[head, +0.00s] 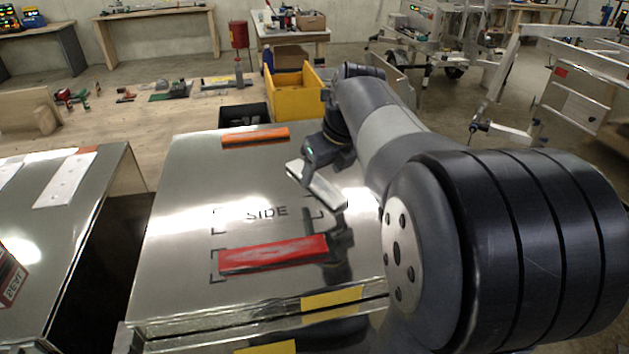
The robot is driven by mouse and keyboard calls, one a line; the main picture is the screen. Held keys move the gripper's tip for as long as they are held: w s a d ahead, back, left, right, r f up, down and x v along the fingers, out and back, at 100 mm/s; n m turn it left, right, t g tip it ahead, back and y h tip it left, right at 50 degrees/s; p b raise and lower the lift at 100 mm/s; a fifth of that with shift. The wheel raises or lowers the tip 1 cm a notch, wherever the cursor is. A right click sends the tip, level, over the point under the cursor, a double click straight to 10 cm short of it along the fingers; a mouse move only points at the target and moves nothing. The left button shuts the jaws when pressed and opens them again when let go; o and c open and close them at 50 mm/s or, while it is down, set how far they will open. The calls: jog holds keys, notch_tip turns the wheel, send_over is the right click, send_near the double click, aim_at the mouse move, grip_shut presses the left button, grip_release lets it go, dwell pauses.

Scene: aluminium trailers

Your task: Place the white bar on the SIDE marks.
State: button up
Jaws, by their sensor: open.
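The white bar (328,194) lies slanted on or just above the shiny metal top (185,190), right of and behind the word SIDE. My gripper (312,166) is open at the bar's far part and partly hides it. I cannot tell whether the fingers touch it. The SIDE marks (266,213) are black corner brackets around the printed word, with no bar between them. The bar's near end is close to their right-hand brackets.
A red bar (272,254) lies in front of the SIDE marks, beside other brackets. An orange bar (255,136) lies at the back of the top. A yellow bin (288,95) and a black bin (243,117) stand behind. A dark gap separates the left metal box (90,215).

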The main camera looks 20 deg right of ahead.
aim_at(320, 184)
jog(key=shift+x, duration=1.35)
jog(key=shift+c, duration=0.4)
jog(key=c, duration=1.1)
jog(key=shift+o, duration=0.2)
notch_tip(320, 184, up, 9)
jog(key=s+a+r+n+g+y+p, duration=0.1)
jog(key=s+a+n+g+y+p, duration=0.2)
jog(key=a+n, duration=0.9)
jog(key=shift+n+g+y, duration=0.4)
jog(key=shift+n, duration=0.4)
jog(key=f, duration=0.3)
jog(key=d+f+b, duration=0.1)
jog(key=f, duration=0.5)
jog(key=shift+w+d+f, duration=0.1)
jog(key=shift+d+f, duration=0.1)
jog(key=shift+f, duration=0.15)
